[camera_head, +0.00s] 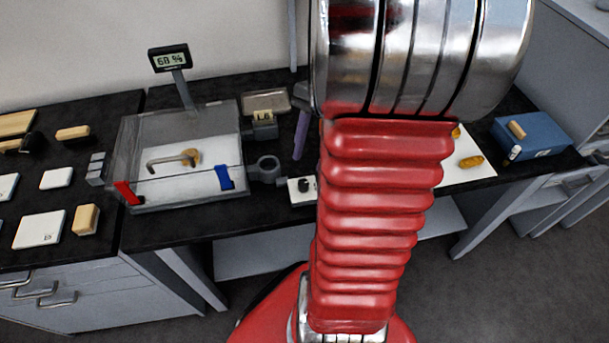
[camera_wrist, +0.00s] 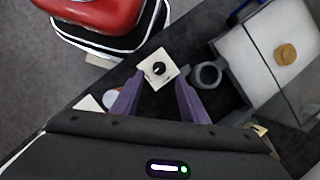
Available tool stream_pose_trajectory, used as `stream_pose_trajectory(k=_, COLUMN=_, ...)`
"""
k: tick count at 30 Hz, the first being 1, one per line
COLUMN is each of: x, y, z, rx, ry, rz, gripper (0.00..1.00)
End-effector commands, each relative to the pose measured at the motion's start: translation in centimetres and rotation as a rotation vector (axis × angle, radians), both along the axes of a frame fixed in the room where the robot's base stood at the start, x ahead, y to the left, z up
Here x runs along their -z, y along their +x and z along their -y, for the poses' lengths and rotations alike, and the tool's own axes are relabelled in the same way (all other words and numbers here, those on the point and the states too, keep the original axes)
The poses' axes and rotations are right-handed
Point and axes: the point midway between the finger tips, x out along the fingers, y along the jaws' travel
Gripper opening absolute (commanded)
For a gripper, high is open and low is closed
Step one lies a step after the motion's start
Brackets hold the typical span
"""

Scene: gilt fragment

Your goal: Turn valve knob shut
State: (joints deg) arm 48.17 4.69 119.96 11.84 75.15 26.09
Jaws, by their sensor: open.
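The valve knob is a small black round knob (camera_wrist: 159,68) on a white square block (camera_wrist: 147,77). In the head view the knob (camera_head: 304,185) sits on its block at the bench's front edge, beside the clear case. My gripper (camera_wrist: 161,78) is open, its two purple fingers pointing toward the block with a gap between them. The knob shows between and just beyond the fingertips, and no contact is visible. In the head view only one purple finger (camera_head: 301,134) shows, above and behind the knob. My red arm hides the rest of the gripper there.
A clear case (camera_head: 181,158) with a gold fragment (camera_head: 190,157) inside stands left of the knob. A grey ring-shaped fitting (camera_head: 267,167) lies between them. A display (camera_head: 168,58) reads about 60 %. A blue box (camera_head: 533,136) is on the right.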

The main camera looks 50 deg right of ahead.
Motion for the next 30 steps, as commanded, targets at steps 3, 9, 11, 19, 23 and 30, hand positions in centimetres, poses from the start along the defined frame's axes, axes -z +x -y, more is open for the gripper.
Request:
stream_pose_trajectory(k=3, x=1.8, y=-0.2, z=-0.8, rx=-0.001, ry=0.003, rz=-0.003, gripper=0.40)
stream_pose_trajectory(k=9, x=4.5, y=-0.4, z=-1.9, rx=-0.001, ry=0.002, rz=-0.002, gripper=0.40)
stream_pose_trajectory(k=11, x=5.1, y=-0.4, z=-2.1, rx=-0.001, ry=0.002, rz=-0.002, gripper=0.40)
stream_pose_trajectory(k=19, x=6.2, y=-0.5, z=-2.5, rx=0.000, ry=0.001, rz=-0.001, gripper=0.40)
stream_pose_trajectory(k=23, x=6.1, y=-0.5, z=-2.5, rx=0.000, ry=0.000, rz=0.000, gripper=0.40)
stream_pose_trajectory(k=30, x=6.1, y=-0.5, z=-2.5, rx=0.001, ry=0.000, rz=0.000, gripper=0.27)
